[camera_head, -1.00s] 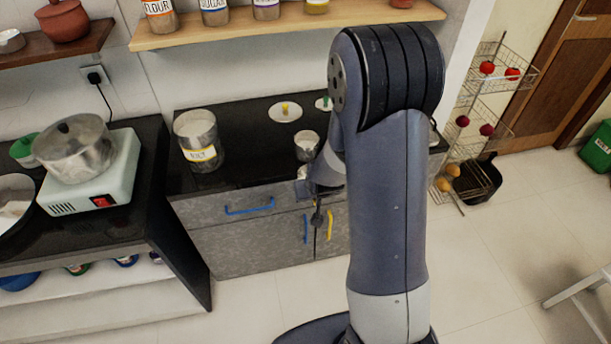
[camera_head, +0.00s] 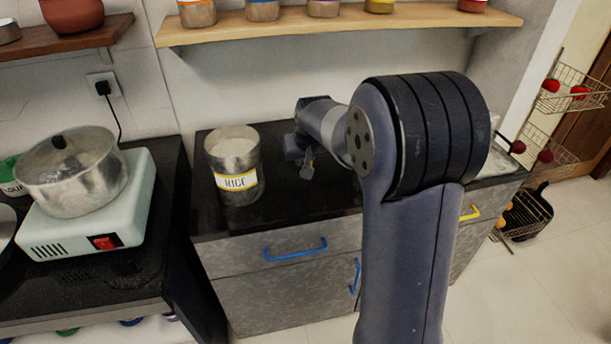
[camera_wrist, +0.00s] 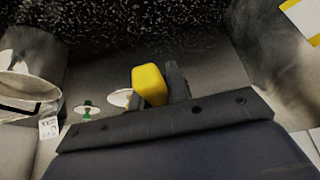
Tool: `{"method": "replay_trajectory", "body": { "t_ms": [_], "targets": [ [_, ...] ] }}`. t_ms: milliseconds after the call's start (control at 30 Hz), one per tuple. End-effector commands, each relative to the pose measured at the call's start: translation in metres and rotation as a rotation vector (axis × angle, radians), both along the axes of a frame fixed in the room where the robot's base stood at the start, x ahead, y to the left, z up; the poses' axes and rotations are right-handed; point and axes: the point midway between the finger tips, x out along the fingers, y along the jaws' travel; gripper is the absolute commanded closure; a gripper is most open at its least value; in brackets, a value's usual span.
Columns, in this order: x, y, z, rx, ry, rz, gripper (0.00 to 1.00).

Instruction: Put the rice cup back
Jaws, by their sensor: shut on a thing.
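My gripper (camera_wrist: 160,88) is shut on a yellow handle-like piece (camera_wrist: 148,84), seen in the wrist view. It appears to be the rice cup's handle; the cup's bowl cannot be made out. In the head view my gripper (camera_head: 306,168) is over the counter, just right of the rice jar. The open rice jar (camera_head: 238,182) stands upright, full of pale grain, with a yellow-edged RICE label. In the wrist view its side and label (camera_wrist: 312,18) show at the upper right.
In the wrist view another jar (camera_wrist: 22,60) stands at left, with a green-knobbed lid (camera_wrist: 84,113) and another pale disc (camera_wrist: 119,97). A white cooker with a steel pot (camera_head: 72,170) stands left. A wooden shelf (camera_head: 340,22) with jars runs above the counter (camera_head: 270,205).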

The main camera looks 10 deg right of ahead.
Motion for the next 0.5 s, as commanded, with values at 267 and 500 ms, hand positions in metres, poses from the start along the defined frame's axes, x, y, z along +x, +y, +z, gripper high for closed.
{"method": "replay_trajectory", "body": {
  "t_ms": [267, 500],
  "targets": [
    [0.001, 0.0, -0.005, 0.0, 0.0, 0.0, 1.0],
    [0.001, 0.0, -0.028, 0.0, 0.0, 0.0, 1.0]
  ]
}}
